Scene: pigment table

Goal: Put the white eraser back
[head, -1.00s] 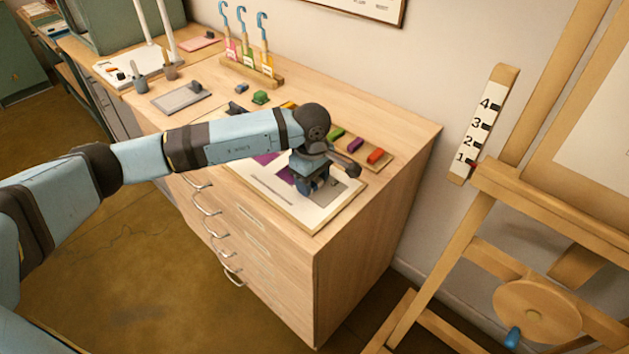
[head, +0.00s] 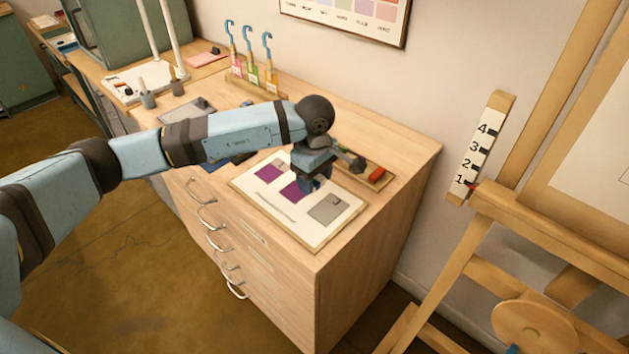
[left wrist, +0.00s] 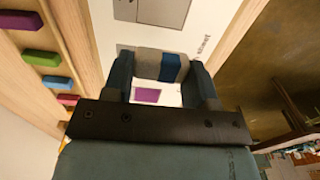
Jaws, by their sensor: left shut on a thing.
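My left gripper (head: 314,184) is over the swatch card (head: 268,222), near its middle purple swatch and beside the grey swatch (head: 328,208). In the left wrist view the left gripper (left wrist: 163,80) is shut on a small block with a pale part and a blue part, which looks like the white eraser (left wrist: 148,62). The eraser sits across between the two dark blue fingers. In the head view the fingers and wrist hide it. A purple swatch (left wrist: 146,95) shows below the block in the wrist view. My right gripper is out of view.
A wooden tray with a red block (head: 374,173) lies behind the gripper; its coloured blocks also show in the left wrist view (left wrist: 43,58). A rack with blue-hooked tools (head: 252,76) stands at the back. An easel (head: 530,120) is at the right. My arm hides part of the tabletop.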

